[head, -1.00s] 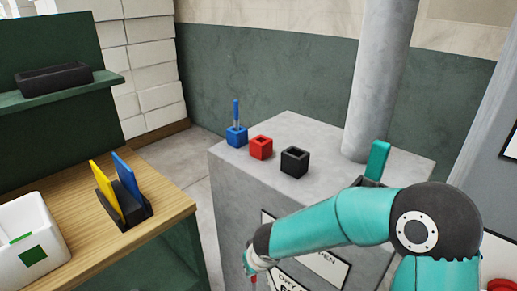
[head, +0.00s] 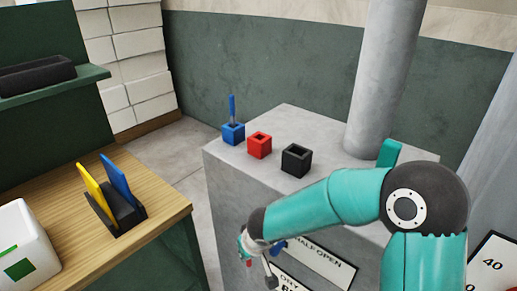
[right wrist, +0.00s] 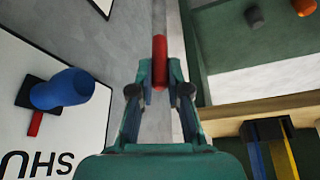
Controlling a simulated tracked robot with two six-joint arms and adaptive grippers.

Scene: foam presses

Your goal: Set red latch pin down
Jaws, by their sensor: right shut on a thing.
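The red latch pin (right wrist: 160,62) is upright in the picture between the fingers of my right gripper (right wrist: 160,85), which is shut on it. In the head view, my right gripper (head: 245,246) is low beside the grey block's front face, and a small red bit of the pin (head: 249,263) shows under it. A red square holder (head: 259,145) with an empty-looking opening stands on the grey block's top, above and behind the gripper. My left gripper is not in view.
On the grey block (head: 225,165), a blue holder (head: 233,134) carries a blue pin (head: 232,106); a black holder (head: 296,161) is open. A blue knob (right wrist: 62,88) sticks out from a white sign panel near my gripper. A wooden bench (head: 165,205) stands left.

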